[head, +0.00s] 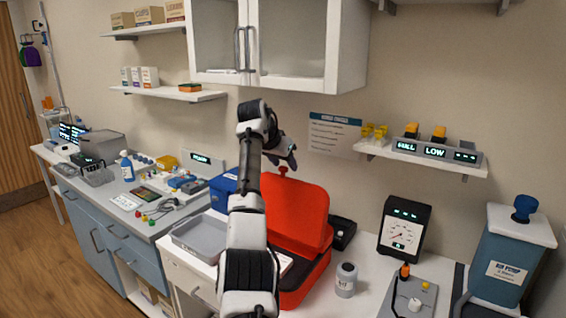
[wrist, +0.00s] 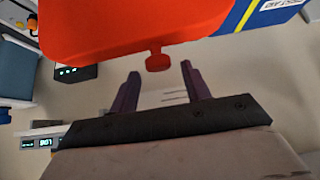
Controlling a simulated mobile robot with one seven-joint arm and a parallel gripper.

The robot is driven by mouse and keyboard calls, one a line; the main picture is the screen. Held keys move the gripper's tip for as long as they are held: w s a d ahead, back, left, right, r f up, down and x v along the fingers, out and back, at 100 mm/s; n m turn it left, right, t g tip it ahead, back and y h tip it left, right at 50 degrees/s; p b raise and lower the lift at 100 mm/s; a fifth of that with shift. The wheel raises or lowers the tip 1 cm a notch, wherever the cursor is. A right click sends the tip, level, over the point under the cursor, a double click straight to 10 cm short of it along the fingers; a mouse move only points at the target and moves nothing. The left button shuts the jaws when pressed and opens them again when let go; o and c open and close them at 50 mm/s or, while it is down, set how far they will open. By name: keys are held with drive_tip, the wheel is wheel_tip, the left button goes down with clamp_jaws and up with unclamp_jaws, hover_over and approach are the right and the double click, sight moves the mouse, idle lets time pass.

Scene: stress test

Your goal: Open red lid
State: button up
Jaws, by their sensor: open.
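The red lid (head: 297,213) stands raised and tilted back over its red box (head: 303,283) on the white counter. A small red knob (head: 283,171) sticks up from the lid's top edge. My gripper (head: 287,157) is just above the knob in the head view. In the wrist view the red lid (wrist: 120,25) fills the top, and the knob (wrist: 158,62) shows at the gap between the fingertips of my open gripper (wrist: 160,70). The fingers look apart from the knob. My arm hides the left part of the box.
A blue box (head: 222,190) and a grey tray (head: 197,236) are left of the box. A black device (head: 342,232), a grey jar (head: 346,280) and a dial gauge (head: 404,229) are to the right. A white wall cabinet (head: 290,45) hangs above.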

drive_tip(key=b+v, duration=0.3)
drive_tip(key=v, duration=1.1)
drive_tip(key=shift+b, duration=0.3)
